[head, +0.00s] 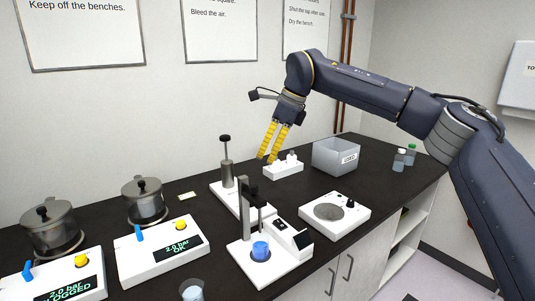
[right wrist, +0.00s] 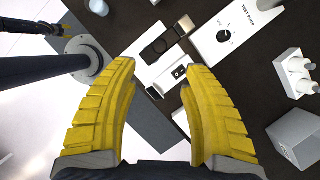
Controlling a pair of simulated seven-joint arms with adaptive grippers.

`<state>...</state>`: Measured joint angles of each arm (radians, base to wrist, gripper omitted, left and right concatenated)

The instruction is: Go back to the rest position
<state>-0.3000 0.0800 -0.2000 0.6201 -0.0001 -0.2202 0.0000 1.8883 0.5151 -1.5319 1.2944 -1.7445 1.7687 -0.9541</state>
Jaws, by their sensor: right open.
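My right gripper (head: 268,160) is raised above the back of the dark bench, fingers pointing down, near a white block with small white-topped pieces (head: 283,170). In the right wrist view its two yellow fingers (right wrist: 158,75) stand wide apart with nothing between them. My left gripper is outside the head view. A small yellow-tipped dark arm end at the top left of the right wrist view looks like my left gripper (right wrist: 90,45); its jaws are too small to read.
A grey labelled bin (head: 335,157) stands right of the block. A white plate device (head: 350,222), a press stand with a blue-topped part (head: 270,272), a tall pump (head: 228,174), two metal pots (head: 145,203) and display units (head: 160,262) crowd the bench. Bottles (head: 399,163) stand near the right edge.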

